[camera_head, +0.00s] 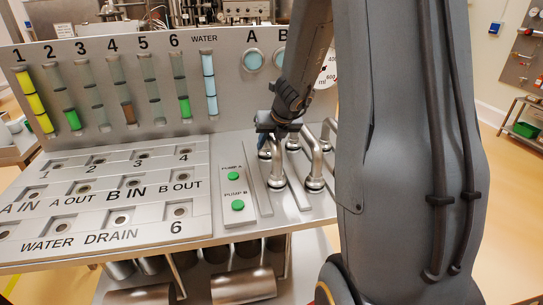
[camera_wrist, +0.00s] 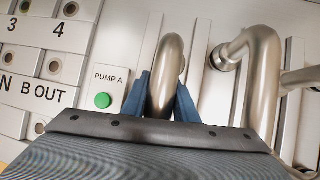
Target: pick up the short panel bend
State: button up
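A bare-metal bend (camera_wrist: 165,78), curved like an arch, stands in the rack beside the pump buttons, and I take it for the short panel bend. In the wrist view my gripper (camera_wrist: 162,100) has its two blue fingers on either side of this bend, very close to or touching it. I cannot tell whether they press on it. In the head view my gripper (camera_head: 266,146) is at the left end of the group of bends, and my arm partly hides them. The bend shows no visible lift from the rack.
A larger metal bend (camera_wrist: 262,75) stands close to the right of my gripper, with more piping beyond. The green PUMP A button (camera_wrist: 103,100) is to the left. The port panel (camera_head: 110,205) lies left, and the upright gauge board (camera_head: 225,110) rises behind.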

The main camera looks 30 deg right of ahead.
grip_shut()
jog(key=shift+r, duration=0.1)
notch_tip(320, 180, up, 10)
jog(key=p, duration=0.5)
jog(key=shift+p, duration=0.35)
